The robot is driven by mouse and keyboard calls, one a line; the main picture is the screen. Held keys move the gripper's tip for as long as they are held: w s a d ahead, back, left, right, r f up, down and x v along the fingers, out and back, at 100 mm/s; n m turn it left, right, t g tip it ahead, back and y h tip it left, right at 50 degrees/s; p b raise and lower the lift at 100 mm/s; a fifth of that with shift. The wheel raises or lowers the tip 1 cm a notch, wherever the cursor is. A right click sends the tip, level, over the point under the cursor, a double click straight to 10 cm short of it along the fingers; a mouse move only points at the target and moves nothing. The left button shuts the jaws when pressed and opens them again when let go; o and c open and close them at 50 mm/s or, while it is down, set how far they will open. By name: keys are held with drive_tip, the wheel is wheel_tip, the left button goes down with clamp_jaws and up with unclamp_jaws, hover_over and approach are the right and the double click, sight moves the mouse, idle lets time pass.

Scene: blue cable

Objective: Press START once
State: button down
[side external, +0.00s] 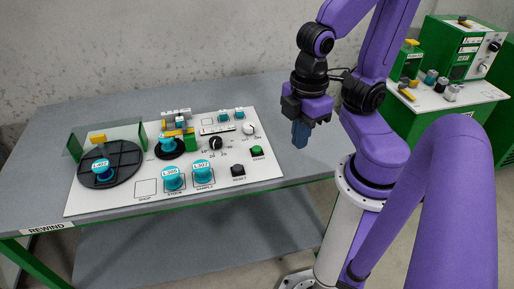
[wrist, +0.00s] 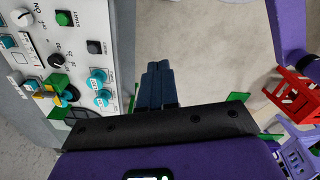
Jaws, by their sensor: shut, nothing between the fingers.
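The green START button (side external: 257,152) sits near the right edge of the white panel (side external: 110,205) in the side external view. In the wrist view the START button (wrist: 64,18) is at the upper left, with its label beside it. My gripper (side external: 300,137) is shut and empty, with its blue fingers pointing down. It hangs to the right of the panel and above the table, apart from the button. The fingers (wrist: 158,82) also show in the middle of the wrist view, away from the button.
A black RESET button (side external: 238,170) lies just left of START. Dials, a black knob (side external: 215,143) and teal labelled pieces (side external: 173,180) stand on the panel. A round black plate (side external: 122,165) is at the left. A second bench (side external: 445,100) with green boxes stands at the right.

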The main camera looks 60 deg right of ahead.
drive_tip(key=w+f+m+y, duration=0.3)
drive_tip(key=w+m, duration=0.7)
drive_tip(key=w+f+m+y, duration=0.4)
drive_tip(key=w+m, duration=0.5)
drive_tip(key=w, duration=0.2)
drive_tip(key=m+t+h, duration=0.3)
drive_tip(key=m+t, duration=0.5)
drive_tip(key=m, duration=0.7)
hover_over(260, 148)
wheel_tip(260, 148, down, 6)
drive_tip(key=shift+f, duration=0.15)
drive_tip(key=shift+a+f, duration=0.1)
drive_tip(key=shift+f, duration=0.05)
drive_tip(key=shift+f, duration=4.25)
